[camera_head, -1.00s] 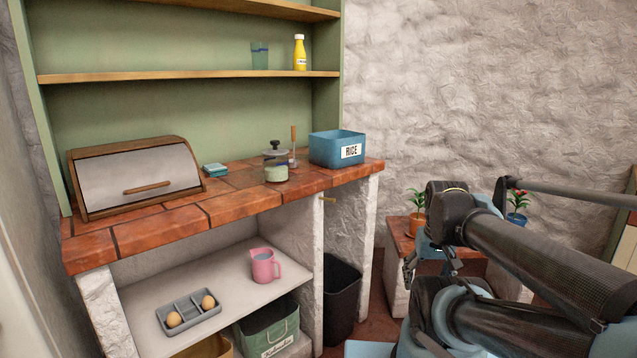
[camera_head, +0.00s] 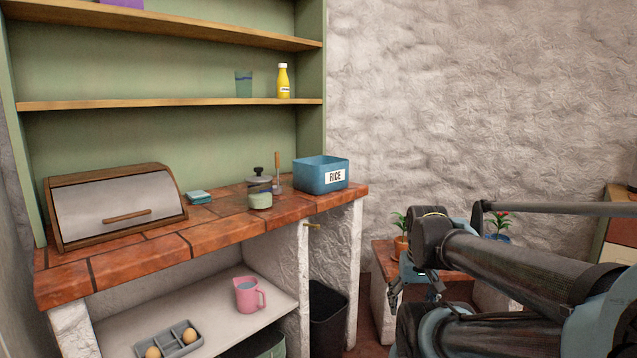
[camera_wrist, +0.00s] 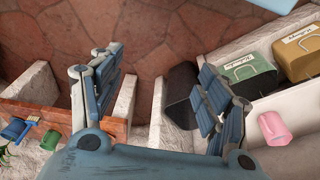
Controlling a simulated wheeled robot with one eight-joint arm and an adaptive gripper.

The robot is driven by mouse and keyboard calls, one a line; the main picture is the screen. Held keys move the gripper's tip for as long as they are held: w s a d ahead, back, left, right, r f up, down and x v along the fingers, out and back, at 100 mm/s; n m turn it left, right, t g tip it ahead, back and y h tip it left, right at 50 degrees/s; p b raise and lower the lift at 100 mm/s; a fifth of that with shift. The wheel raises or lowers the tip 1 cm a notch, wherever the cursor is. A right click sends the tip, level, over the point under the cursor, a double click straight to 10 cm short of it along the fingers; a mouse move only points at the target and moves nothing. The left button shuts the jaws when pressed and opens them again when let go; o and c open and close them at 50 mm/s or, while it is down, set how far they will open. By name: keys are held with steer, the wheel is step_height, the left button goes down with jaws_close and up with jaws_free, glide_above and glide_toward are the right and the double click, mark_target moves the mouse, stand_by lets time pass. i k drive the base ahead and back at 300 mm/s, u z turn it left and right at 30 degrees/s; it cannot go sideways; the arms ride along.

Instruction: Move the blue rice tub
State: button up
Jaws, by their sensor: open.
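The blue rice tub (camera_head: 312,178), an open box with a white RICE label, stands upright at the right end of the tiled counter (camera_head: 215,236) in the head view. My gripper (camera_wrist: 158,95) is open and empty in the wrist view, its fingers wide apart above the floor. In the head view my gripper hangs low at the right, partly hidden by my arm, well apart from the tub. The tub does not show in the wrist view.
A lidded jar (camera_head: 260,190) and a wooden-handled utensil (camera_head: 278,172) stand just left of the tub. A bread box (camera_head: 115,207) is at the counter's left. A black bin (camera_head: 328,318) stands below. Potted plants (camera_head: 400,240) sit on a low ledge at right.

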mark_target(320, 175)
steer(key=z, duration=0.3)
steer(key=k, duration=0.75)
steer(key=z, duration=0.6)
steer(key=k, duration=0.5)
steer(key=u, duration=0.35)
steer(key=i, duration=0.7)
steer(key=u, duration=0.4)
steer(key=i, duration=1.1)
steer(key=z, duration=0.45)
